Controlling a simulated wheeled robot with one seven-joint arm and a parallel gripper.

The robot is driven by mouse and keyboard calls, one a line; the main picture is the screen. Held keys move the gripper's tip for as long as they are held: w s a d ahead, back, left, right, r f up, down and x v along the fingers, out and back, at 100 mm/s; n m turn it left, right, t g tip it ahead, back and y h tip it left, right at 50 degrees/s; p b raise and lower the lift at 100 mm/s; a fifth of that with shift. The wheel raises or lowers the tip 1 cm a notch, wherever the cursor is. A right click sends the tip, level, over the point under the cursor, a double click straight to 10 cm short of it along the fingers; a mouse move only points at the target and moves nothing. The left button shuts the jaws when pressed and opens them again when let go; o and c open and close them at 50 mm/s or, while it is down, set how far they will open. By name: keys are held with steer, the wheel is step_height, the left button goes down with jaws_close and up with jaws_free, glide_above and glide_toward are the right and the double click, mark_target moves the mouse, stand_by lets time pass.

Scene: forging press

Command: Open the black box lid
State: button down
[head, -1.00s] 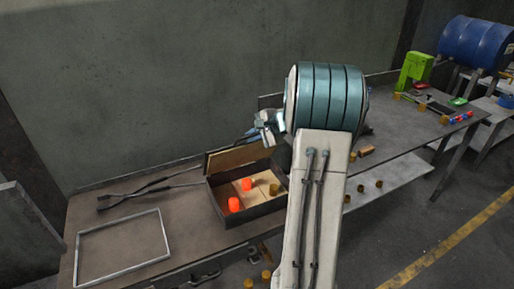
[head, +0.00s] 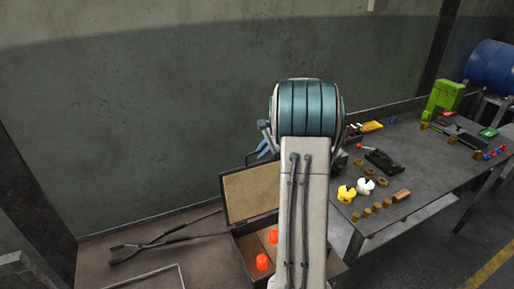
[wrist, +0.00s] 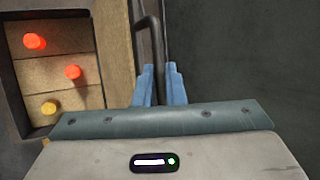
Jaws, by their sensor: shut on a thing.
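The black box (head: 238,250) stands on the bench at the lower middle of the head view, partly hidden by my arm. Its lid (head: 250,192) is raised to about upright, showing its tan inner face. Orange pieces (head: 262,262) lie inside. In the wrist view, the open box interior holds two orange pieces (wrist: 73,72) and a yellow one (wrist: 49,108). My gripper (head: 266,140) is beside the lid's top edge in the head view. In the wrist view, my gripper (wrist: 160,88) is shut on the dark lid handle (wrist: 151,40).
Long tongs (head: 160,240) and a metal frame (head: 165,278) lie left of the box. The right-hand table (head: 420,165) carries yellow and white pieces (head: 350,192), brass parts and a green machine (head: 442,98). A wall rises behind the bench.

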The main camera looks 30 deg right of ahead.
steer(key=shift+w+a+f, duration=0.1)
steer(key=shift+w+f, duration=0.1)
steer(key=shift+w, duration=0.05)
steer(key=c, duration=1.5)
jaws_free()
steer(key=shift+d+r, duration=0.15)
steer(key=shift+d, duration=0.05)
steer(key=shift+s+d+r, duration=0.15)
steer(key=shift+r, duration=0.15)
steer(key=b+v, duration=0.3)
steer(key=v, duration=0.9)
steer(key=shift+s+d+r, duration=0.1)
steer(key=shift+r, duration=0.3)
